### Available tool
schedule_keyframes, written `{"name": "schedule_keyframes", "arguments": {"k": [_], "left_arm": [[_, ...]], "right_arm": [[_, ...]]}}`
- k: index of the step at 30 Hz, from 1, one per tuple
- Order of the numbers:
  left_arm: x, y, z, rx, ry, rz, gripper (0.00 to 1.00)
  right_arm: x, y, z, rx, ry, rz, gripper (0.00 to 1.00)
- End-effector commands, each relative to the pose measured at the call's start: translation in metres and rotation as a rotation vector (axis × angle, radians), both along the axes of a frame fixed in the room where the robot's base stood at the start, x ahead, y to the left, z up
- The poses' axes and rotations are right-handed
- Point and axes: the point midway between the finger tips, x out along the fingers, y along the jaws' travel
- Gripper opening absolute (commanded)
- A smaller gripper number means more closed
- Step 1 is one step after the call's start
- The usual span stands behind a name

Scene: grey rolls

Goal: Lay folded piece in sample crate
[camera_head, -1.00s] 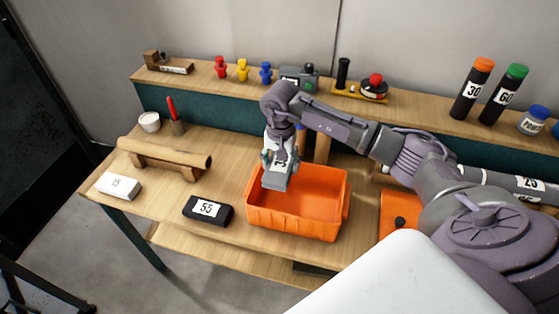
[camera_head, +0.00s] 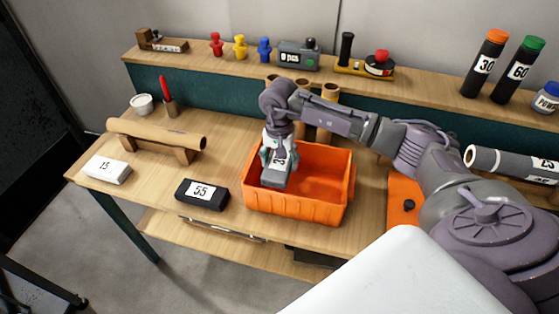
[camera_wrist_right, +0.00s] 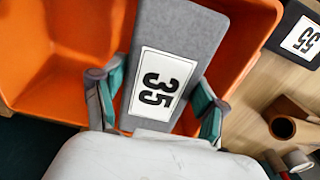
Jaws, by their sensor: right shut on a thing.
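The folded piece is a grey block with a white "35" label (camera_wrist_right: 182,38); it also shows in the head view (camera_head: 272,179). My right gripper (camera_head: 279,152) is shut on it, with a green-padded finger on each side of the piece in the wrist view (camera_wrist_right: 156,101). The piece hangs steeply within the left part of the orange sample crate (camera_head: 297,207). Whether its lower end touches the crate floor cannot be seen. The crate's orange walls also show around the piece in the wrist view (camera_wrist_right: 62,58). My left gripper is out of view.
A black block labelled 55 (camera_head: 201,194) and a white one labelled 15 (camera_head: 107,170) lie left of the crate. A brown roll on a stand (camera_head: 155,135) is behind them. An orange item (camera_head: 402,199) lies to the crate's right. The crate's right half looks empty.

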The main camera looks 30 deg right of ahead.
Motion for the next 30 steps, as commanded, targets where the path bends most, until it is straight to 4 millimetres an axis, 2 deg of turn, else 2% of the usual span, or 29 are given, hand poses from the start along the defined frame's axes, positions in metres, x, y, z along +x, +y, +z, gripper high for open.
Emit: {"name": "schedule_keyframes", "arguments": {"k": [1,12,18,29,30], "left_arm": [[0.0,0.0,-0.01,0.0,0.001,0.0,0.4],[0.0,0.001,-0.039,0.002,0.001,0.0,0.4],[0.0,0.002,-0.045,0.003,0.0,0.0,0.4],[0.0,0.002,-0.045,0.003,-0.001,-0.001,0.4],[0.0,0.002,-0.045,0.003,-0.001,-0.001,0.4]], "right_arm": [[0.0,0.0,-0.01,-0.001,-0.001,-0.001,0.32],[0.001,-0.001,-0.042,-0.001,-0.002,-0.001,0.32],[0.0,0.0,-0.049,0.0,-0.001,-0.001,0.32],[0.0,0.0,-0.05,0.0,-0.001,-0.001,0.32],[0.0,0.0,-0.05,0.0,-0.001,-0.001,0.79]]}}
